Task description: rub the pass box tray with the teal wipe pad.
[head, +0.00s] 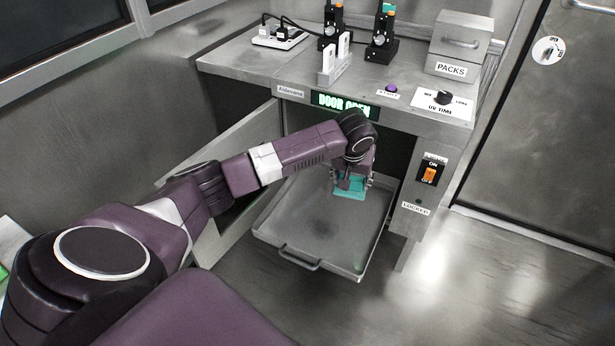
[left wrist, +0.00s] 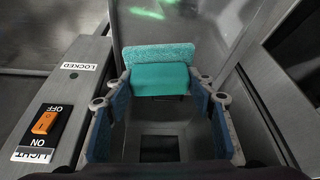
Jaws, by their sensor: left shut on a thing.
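The teal wipe pad (head: 350,187) is at the back of the pass box tray (head: 320,245), which is pulled out of the open pass box. My left gripper (head: 352,172) is shut on the pad from above. The pad (left wrist: 160,75) shows between the fingers (left wrist: 160,105) in the left wrist view. The pad is low over the tray floor; I cannot tell whether it touches. The tray has a darker smudge near its middle and a handle (head: 299,260) at its front. My right gripper is not in view.
The pass box door (head: 235,175) stands open on the left. A lit "DOOR OPEN" sign (head: 345,105) is above the opening. An orange light switch (head: 430,174) is on the right post. Floor to the right is clear.

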